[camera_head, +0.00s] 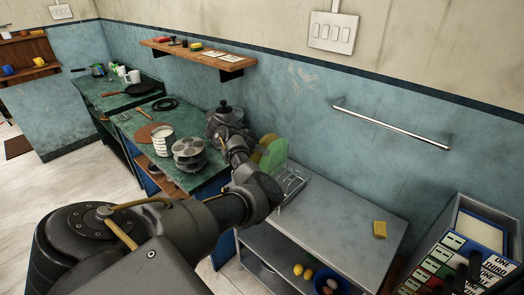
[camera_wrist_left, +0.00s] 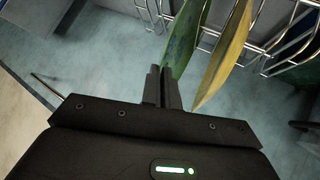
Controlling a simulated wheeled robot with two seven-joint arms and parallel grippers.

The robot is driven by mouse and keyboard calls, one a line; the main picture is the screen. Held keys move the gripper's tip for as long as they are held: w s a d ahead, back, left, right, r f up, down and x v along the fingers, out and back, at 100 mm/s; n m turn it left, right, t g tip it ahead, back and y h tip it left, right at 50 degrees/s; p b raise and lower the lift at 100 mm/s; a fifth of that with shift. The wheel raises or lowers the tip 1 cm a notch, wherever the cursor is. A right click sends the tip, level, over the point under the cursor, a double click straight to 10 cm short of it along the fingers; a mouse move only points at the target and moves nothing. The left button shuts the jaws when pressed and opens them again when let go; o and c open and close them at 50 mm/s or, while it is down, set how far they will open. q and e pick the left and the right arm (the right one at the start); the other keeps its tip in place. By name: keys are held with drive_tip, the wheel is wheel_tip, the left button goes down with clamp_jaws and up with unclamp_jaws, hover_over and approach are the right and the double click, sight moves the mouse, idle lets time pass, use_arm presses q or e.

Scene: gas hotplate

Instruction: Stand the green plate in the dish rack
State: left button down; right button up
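The green plate (camera_head: 274,154) stands on edge at the dish rack (camera_head: 291,184), on the left end of the metal table. My left gripper is mostly hidden behind my own arm in the head view. In the left wrist view the fingers of my left gripper (camera_wrist_left: 162,88) are close together, with the rim of the green plate (camera_wrist_left: 183,42) at their tips; they look shut on it. A yellow plate (camera_wrist_left: 224,55) stands tilted beside it, a small gap away. The rack's wires (camera_wrist_left: 283,38) show behind both plates. My right gripper is not in view.
A yellow sponge (camera_head: 379,229) lies on the metal table (camera_head: 340,222), whose middle is clear. Pots (camera_head: 189,153) and a white container (camera_head: 163,140) stand on the green counter to the left. A towel bar (camera_head: 390,127) and a shelf (camera_head: 200,54) are on the wall.

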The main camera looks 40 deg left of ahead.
use_arm(q)
drive_tip(key=c, duration=2.1)
unclamp_jaws()
drive_tip(key=o, duration=0.5)
drive_tip(key=shift+s, duration=0.1)
drive_tip(key=p+v, duration=0.9)
drive_tip(key=v, duration=0.1)
drive_tip(key=shift+s+a+r+p, duration=0.15)
drive_tip(key=shift+s+r+p, duration=0.15)
drive_tip(key=shift+p, duration=0.1)
drive_tip(key=shift+w, duration=0.1)
